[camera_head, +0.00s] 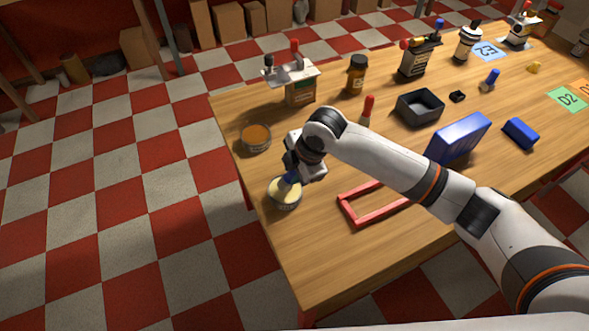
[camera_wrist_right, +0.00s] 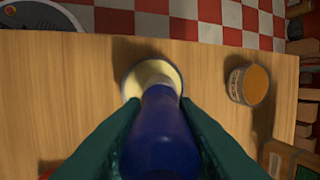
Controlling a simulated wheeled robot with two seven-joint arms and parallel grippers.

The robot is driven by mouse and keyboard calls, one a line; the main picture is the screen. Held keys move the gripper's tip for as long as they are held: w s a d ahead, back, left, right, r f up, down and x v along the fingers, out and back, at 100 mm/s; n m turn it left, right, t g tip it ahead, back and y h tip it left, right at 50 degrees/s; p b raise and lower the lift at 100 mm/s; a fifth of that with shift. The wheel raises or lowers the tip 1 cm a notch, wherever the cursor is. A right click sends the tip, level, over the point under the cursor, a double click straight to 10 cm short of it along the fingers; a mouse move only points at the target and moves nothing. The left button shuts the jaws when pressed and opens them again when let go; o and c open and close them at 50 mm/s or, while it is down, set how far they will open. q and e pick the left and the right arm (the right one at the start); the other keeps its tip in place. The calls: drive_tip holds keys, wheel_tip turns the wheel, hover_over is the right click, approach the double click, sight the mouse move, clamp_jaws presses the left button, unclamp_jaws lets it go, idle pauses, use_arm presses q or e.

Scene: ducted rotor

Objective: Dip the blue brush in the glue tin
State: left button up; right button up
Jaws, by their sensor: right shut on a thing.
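The blue brush (camera_wrist_right: 160,135) is in my right gripper (camera_head: 291,177), which is shut on it. In the right wrist view, the right gripper's dark green fingers (camera_wrist_right: 160,145) press on both sides of the blue handle. The brush points down at a round tin with pale cream contents (camera_head: 284,193) near the table's left edge. The same tin (camera_wrist_right: 136,78) shows beyond the brush in the wrist view. The brush's lower end overlaps the cream surface; its tip is hidden, so I cannot tell how deep it is. My left gripper is not in view.
A tin with orange contents (camera_head: 256,138) stands behind the cream tin. A red frame (camera_head: 372,213) lies to the right, partly under my right arm. A blue block (camera_head: 458,138), a black tray (camera_head: 420,107) and a brown bottle (camera_head: 356,75) stand farther back. The front left tabletop is clear.

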drive_tip(key=shift+f, duration=0.65)
idle(0.5)
drive_tip(key=shift+f, duration=0.1)
idle(1.9)
wheel_tip(320, 180, up, 7)
drive_tip(key=p, duration=0.8)
idle(0.8)
